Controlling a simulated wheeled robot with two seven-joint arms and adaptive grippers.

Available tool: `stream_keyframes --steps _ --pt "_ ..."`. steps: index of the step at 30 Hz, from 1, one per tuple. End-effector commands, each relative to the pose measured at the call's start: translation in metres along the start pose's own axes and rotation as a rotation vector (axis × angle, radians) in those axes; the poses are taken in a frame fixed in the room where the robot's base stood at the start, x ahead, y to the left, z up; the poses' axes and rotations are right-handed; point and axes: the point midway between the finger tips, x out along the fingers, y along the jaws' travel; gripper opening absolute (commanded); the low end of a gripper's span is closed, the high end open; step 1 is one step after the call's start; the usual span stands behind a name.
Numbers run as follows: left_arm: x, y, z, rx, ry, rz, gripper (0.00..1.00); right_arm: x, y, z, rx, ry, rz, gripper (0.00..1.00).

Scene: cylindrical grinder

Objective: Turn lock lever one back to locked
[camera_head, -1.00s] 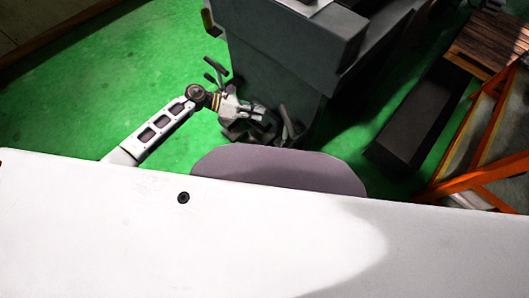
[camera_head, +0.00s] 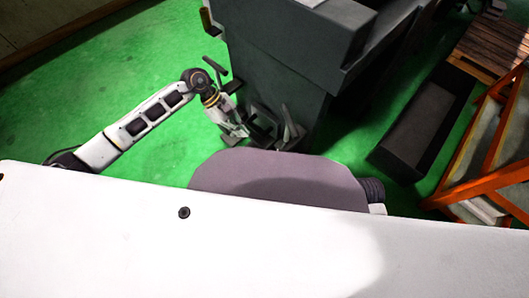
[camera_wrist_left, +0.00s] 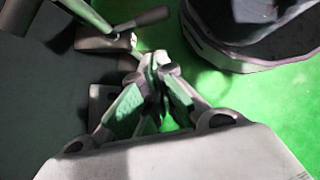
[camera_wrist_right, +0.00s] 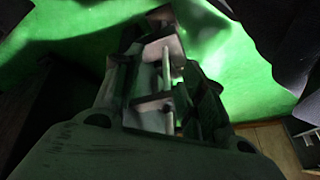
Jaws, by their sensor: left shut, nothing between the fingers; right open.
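A dark lever (camera_head: 288,122) stands at the lower front corner of the grey machine, beside dark brackets. A second dark lever (camera_head: 215,66) sticks out to the left higher up. I cannot tell which is lever one or whether it is locked. My left gripper (camera_head: 240,130) is just left of the lower lever and brackets. In the left wrist view its fingertips (camera_wrist_left: 160,65) are together and empty, below a lever with a rounded dark handle (camera_wrist_left: 150,17); they look apart from it.
The grey machine body (camera_head: 285,65) stands right of my left gripper. A black open bin (camera_head: 425,120), an orange rack (camera_head: 500,160) and a wooden pallet (camera_head: 490,45) are at the right. Green floor (camera_head: 110,85) at the left is free.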

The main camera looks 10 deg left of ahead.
Motion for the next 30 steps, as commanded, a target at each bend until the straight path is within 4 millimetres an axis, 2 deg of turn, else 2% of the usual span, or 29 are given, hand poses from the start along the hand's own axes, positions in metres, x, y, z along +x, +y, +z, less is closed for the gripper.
stream_keyframes --steps 5,11,20,23,30 --pt "0.003 0.0 0.0 -0.001 -0.002 0.0 0.0 0.002 0.0 0.0 0.001 0.002 -0.001 0.41" --pt "0.016 0.0 0.0 -0.002 -0.004 0.0 0.0 0.009 0.0 0.003 0.005 0.011 -0.008 0.41" --pt "0.053 0.0 0.001 -0.002 -0.005 -0.001 0.0 0.026 -0.002 0.005 0.017 0.055 -0.026 0.41" --pt "0.066 0.0 0.0 -0.002 -0.004 -0.001 0.0 0.04 -0.003 0.013 0.025 0.061 -0.035 0.41" --pt "0.098 0.0 0.0 -0.002 -0.005 0.0 0.0 0.058 -0.004 0.018 0.041 0.098 -0.052 0.41"
